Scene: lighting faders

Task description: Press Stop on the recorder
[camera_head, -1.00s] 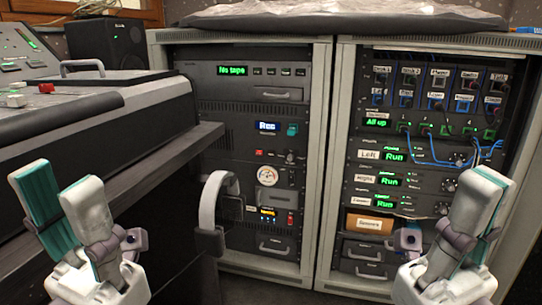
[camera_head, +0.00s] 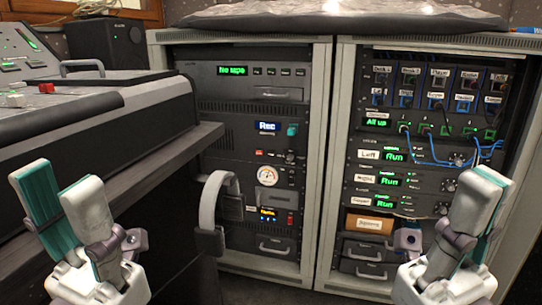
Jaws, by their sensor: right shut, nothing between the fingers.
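The left rack holds a dark unit with a green display reading like "No tape" (camera_head: 232,70) and a row of small buttons (camera_head: 278,71) beside it. Lower in that rack is a unit with a blue-white "Rec" display (camera_head: 268,127) and a teal knob or switch. I cannot read a Stop label on any button. My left gripper (camera_head: 50,178) is at the lower left, its fingers apart and empty, in front of the desk. My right gripper (camera_head: 485,190) is at the lower right, shut and empty, in front of the right rack. Neither gripper touches a rack unit.
A fader desk (camera_head: 60,125) fills the left side. The right rack (camera_head: 345,130) has green "Run" displays and loose blue cables (camera_head: 425,160). A speaker (camera_head: 105,42) stands behind the desk.

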